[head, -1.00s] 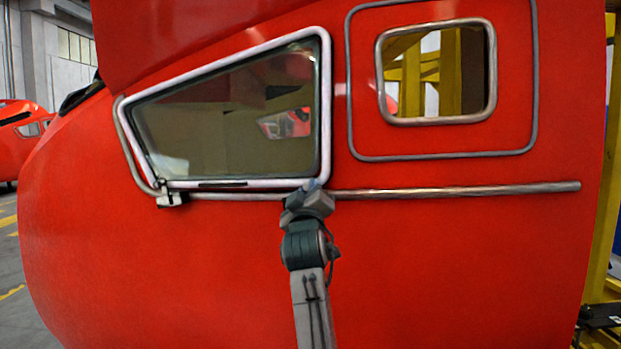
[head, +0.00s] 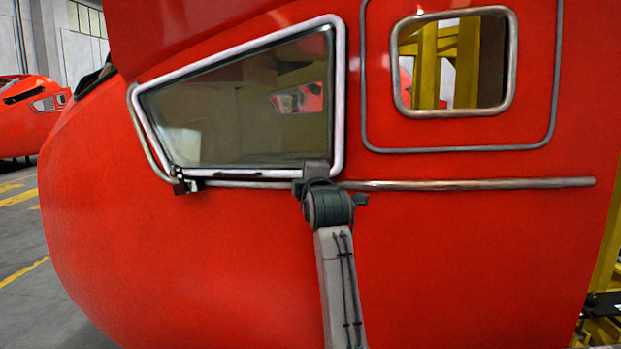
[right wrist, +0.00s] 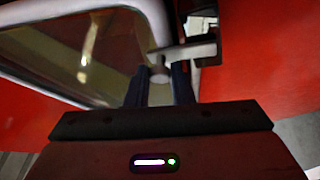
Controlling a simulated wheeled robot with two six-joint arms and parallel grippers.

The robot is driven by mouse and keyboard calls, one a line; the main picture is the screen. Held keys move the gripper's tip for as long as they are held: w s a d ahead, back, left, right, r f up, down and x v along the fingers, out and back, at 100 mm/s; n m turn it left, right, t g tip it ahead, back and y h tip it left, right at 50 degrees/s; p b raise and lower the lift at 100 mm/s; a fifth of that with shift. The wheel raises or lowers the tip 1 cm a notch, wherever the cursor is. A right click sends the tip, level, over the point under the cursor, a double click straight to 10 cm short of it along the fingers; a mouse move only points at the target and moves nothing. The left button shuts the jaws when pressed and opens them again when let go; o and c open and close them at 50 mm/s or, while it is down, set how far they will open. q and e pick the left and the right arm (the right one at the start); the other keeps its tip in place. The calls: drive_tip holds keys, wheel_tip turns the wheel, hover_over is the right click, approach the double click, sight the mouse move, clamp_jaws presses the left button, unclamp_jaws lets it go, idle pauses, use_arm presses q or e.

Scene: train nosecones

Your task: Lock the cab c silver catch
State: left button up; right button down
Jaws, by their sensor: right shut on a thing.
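A silver catch (right wrist: 190,51) sits at the edge of the pale-framed side window (head: 340,100) on the red cab (head: 220,260). In the right wrist view its bar reaches across toward the window frame, with a small round knob between my fingers. My right gripper (right wrist: 160,85) is shut on the catch. In the head view my right gripper (head: 316,172) is at the window's lower right corner, and my wrist hides the catch there. My left gripper is not in view.
A grey rail (head: 480,184) runs along the cab just below the window. A smaller square window (head: 510,60) is at upper right. A dark bracket (head: 186,185) sits at the large window's lower left corner. Yellow framework (head: 610,240) stands at the right edge.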

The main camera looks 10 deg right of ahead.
drive_tip(key=shift+a+r+n, duration=0.1)
drive_tip(key=shift+n, duration=0.3)
drive_tip(key=c, duration=1.5)
unclamp_jaws()
drive_tip(key=shift+c, duration=0.2)
drive_tip(key=shift+w, duration=0.15)
drive_tip(key=s+b, duration=0.6)
drive_tip(key=s, duration=0.4)
drive_tip(key=shift+s+a, duration=0.25)
drive_tip(key=shift+s, duration=0.15)
